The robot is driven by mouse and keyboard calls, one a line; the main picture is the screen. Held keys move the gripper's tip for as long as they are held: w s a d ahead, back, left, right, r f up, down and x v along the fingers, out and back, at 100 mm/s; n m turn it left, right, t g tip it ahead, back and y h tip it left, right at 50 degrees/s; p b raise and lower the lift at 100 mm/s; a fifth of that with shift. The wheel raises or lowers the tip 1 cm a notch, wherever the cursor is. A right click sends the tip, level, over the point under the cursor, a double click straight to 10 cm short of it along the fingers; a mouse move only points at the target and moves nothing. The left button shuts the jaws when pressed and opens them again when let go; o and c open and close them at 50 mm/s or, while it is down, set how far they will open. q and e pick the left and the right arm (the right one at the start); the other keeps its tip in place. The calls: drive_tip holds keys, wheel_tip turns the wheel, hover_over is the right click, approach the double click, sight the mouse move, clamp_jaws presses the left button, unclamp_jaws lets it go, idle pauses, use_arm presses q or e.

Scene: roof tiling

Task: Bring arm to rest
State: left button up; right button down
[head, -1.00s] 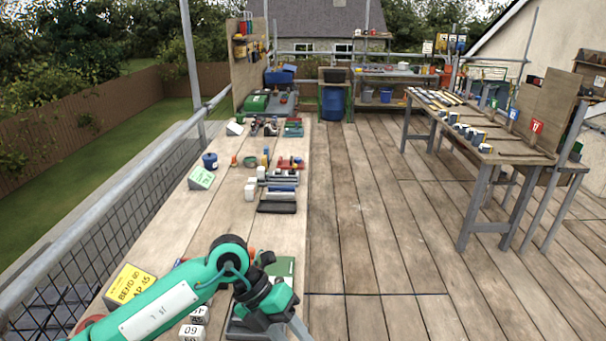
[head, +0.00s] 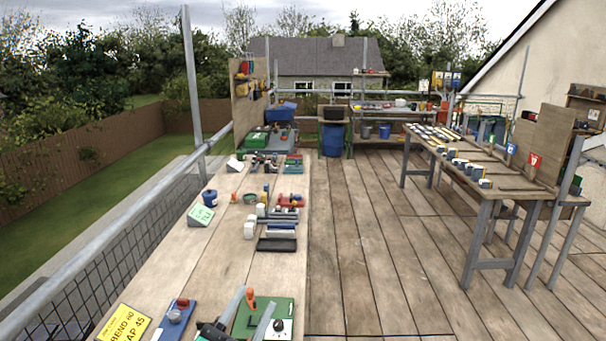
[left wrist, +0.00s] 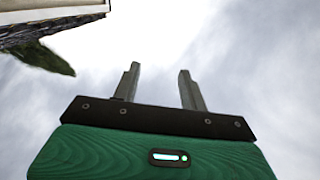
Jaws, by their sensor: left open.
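My left gripper (head: 248,312) shows at the bottom of the head view, over the near end of the long wooden bench (head: 215,262). Its two grey fingers stand apart with nothing between them. In the left wrist view the left gripper (left wrist: 157,85) points up at cloudy sky, its fingers spread and empty. Most of the left arm is out of the head view. My right gripper is not in view.
Near the left gripper are a green board (head: 284,308), a blue block (head: 178,314) and a yellow sign (head: 124,325). Black trays and small tools lie farther along the bench. A second workbench (head: 498,182) stands right. The plank floor (head: 372,240) between them is clear.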

use_arm(q)
drive_tip(key=s+a+f+n+g+y, duration=0.35)
drive_tip(key=a+f+n+y, duration=0.2)
drive_tip(key=f, duration=0.35)
drive_tip(key=s+a+f+n+g+y, duration=0.35)
drive_tip(key=a+f+y, duration=0.2)
drive_tip(key=f, duration=0.45)
drive_tip(key=s+a+f+n+g+h, duration=0.1)
drive_tip(key=s+a+f+g, duration=0.1)
drive_tip(key=s+f+g, duration=0.55)
drive_tip(key=s+a+f+g, duration=0.1)
drive_tip(key=s+f+g, duration=0.25)
drive_tip(key=s, duration=0.65)
wheel_tip(320, 180, down, 32)
drive_tip(key=s, duration=0.1)
drive_tip(key=s+a+f+g, duration=0.1)
drive_tip(key=s+a+f, duration=0.2)
drive_tip(key=s+f, duration=1.5)
drive_tip(key=shift+s+a+g, duration=0.2)
drive_tip(key=shift+s+g, duration=0.05)
drive_tip(key=shift+g, duration=0.05)
